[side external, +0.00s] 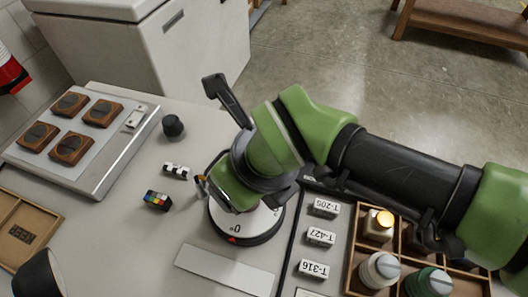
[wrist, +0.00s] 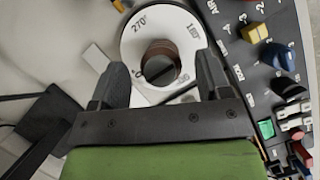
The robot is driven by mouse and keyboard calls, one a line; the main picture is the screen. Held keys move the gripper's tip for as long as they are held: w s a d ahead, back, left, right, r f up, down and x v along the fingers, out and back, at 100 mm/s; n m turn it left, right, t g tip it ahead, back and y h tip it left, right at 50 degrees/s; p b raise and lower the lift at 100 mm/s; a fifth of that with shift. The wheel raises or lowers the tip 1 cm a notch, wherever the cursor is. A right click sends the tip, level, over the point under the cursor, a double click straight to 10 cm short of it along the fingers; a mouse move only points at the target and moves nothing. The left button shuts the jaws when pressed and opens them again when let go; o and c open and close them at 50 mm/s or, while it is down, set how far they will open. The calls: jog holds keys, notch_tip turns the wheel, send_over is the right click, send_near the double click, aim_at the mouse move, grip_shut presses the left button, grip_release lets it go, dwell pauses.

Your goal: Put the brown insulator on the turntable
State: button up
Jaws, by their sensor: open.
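The turntable (side external: 270,222) is a round white disc with degree marks on a dark base, under my gripper in the side view. It also shows in the wrist view (wrist: 184,24). The brown insulator (wrist: 160,58) appears as a brown ring with a dark hollow centre, standing at about the middle of the disc. My gripper (wrist: 158,66) is open, with one finger on each side of the insulator and a visible gap to each. In the side view my gripper (side external: 220,190) hides the insulator.
A wooden compartment box (side external: 352,272) with several insulators stands at right, beside label blocks (side external: 320,237). A colour cube (side external: 157,200) and a black-and-white block (side external: 176,171) lie left of the turntable. A tray (side external: 108,165) with brown square pieces is farther left.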

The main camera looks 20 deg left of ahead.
jog(key=shift+v, duration=1.05)
jog(key=v, duration=0.9)
jog(key=w+d+r+n+t, duration=0.1)
jog(key=w+d+r+n, duration=0.3)
jog(key=d+r, duration=0.5)
jog(key=w+d+r+n+t, duration=0.1)
jog(key=w+d+r+n, duration=0.3)
jog(key=d, duration=1)
jog(key=s+d+n+t+h, duration=0.1)
jog(key=s+d+n, duration=0.4)
jog(key=d, duration=0.4)
jog(key=s+d+n+t+h, duration=0.1)
jog(key=s+d+n+t, duration=0.1)
jog(key=s+d+n, duration=0.4)
jog(key=s+d, duration=0.2)
jog(key=d, duration=0.1)
jog(key=shift+s, duration=0.3)
